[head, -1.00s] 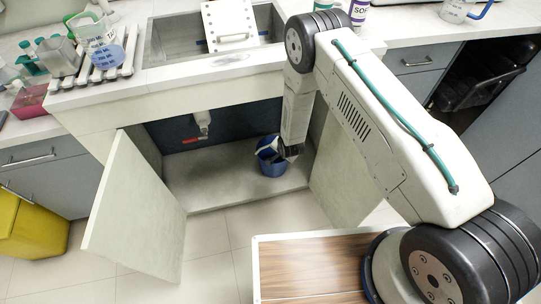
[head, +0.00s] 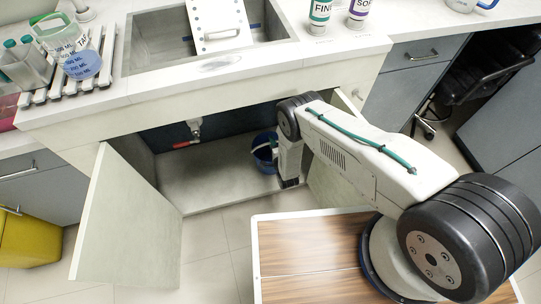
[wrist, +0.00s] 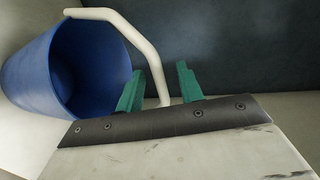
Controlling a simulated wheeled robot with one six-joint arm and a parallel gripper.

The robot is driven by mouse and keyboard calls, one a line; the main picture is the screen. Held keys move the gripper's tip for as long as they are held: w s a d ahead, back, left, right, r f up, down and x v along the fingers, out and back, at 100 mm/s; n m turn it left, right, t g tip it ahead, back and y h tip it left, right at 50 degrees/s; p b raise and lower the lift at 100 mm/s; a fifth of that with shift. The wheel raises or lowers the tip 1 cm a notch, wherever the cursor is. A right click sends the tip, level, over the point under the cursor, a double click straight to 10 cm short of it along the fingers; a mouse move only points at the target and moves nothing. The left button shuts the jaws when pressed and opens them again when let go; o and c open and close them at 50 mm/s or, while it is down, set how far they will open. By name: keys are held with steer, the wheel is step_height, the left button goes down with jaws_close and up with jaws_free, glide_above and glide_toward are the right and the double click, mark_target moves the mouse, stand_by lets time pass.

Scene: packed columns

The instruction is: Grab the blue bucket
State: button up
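The blue bucket (head: 266,157) stands on the floor of the open cabinet under the sink, partly hidden by my arm in the head view. In the wrist view the bucket (wrist: 72,70) is at the upper left, its open mouth showing. Its white handle (wrist: 137,38) arcs from the rim and down between the two green fingers of my gripper (wrist: 161,78). The fingers are apart, with a gap visible on each side of the handle. In the head view the fingertips are hidden.
Open cabinet doors stand to the left (head: 128,222) and behind my arm on the right (head: 348,112). A yellow bin (head: 28,238) is at the far left. The cabinet floor (head: 195,180) left of the bucket is clear.

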steer(key=shift+x, duration=1.5)
jaws_close()
steer(key=shift+d, duration=0.1)
